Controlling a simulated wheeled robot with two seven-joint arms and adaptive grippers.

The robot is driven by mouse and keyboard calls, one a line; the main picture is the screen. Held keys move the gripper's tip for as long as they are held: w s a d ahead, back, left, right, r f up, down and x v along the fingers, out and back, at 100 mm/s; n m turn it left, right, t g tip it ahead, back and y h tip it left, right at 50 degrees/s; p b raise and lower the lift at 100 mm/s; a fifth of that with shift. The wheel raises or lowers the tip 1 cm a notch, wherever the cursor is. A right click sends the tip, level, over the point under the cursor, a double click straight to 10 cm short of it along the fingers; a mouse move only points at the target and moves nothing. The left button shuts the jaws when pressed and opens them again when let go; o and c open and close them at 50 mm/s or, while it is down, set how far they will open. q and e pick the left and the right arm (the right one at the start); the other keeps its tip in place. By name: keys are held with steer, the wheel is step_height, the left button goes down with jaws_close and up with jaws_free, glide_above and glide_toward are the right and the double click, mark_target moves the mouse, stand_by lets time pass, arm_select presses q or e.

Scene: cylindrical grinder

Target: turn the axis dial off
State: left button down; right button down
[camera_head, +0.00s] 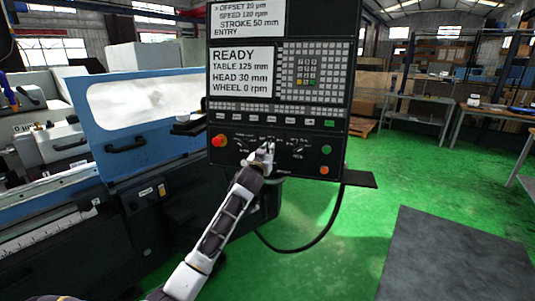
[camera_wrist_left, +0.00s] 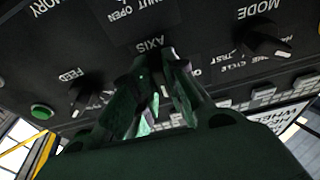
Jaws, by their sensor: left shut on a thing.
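The control panel (camera_head: 225,170) of the grinder hangs in the middle of the head view. My left gripper (camera_head: 264,150) is at the middle of its lower dial row. In the left wrist view the panel is upside down, and the AXIS label (camera_wrist_left: 148,42) sits right by my left fingertips (camera_wrist_left: 158,62). The fingers are closed around the axis dial, which they almost wholly hide, so its pointer setting cannot be read. My right gripper is not in view.
The wrist view shows the FEED dial (camera_wrist_left: 86,97) and MODE dial (camera_wrist_left: 264,42) on either side, and a green button (camera_wrist_left: 42,111). A red knob (camera_head: 219,141) is at the panel's left. The screen (camera_head: 246,72) reads READY, WHEEL 0 rpm. A cable (camera_head: 318,238) hangs below.

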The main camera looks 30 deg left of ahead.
arm_select(q)
steer(key=shift+d+n+y, duration=0.15)
steer(key=shift+n+y, duration=0.35)
steer(key=shift+n, duration=1.3)
steer(key=shift+r+n+g+y, duration=0.1)
steer(key=shift+n+g+y, duration=0.3)
steer(key=shift+n, duration=0.9)
steer(key=shift+d+r+n+g+p, duration=0.1)
steer(key=shift+n+g+p, duration=0.25)
steer(key=shift+n, duration=0.75)
steer(key=shift+w+n+y, duration=0.1)
steer(key=shift+n+y, duration=0.2)
steer(key=shift+n, duration=0.4)
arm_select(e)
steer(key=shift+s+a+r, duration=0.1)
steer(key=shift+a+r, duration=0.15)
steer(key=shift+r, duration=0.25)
arm_select(q)
steer(key=shift+n+p, duration=0.35)
steer(key=shift+n, duration=0.05)
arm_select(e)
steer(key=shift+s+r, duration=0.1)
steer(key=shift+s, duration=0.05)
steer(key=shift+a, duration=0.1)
arm_select(q)
steer(key=c, duration=1.4)
jaws_free()
steer(key=shift+c, duration=0.2)
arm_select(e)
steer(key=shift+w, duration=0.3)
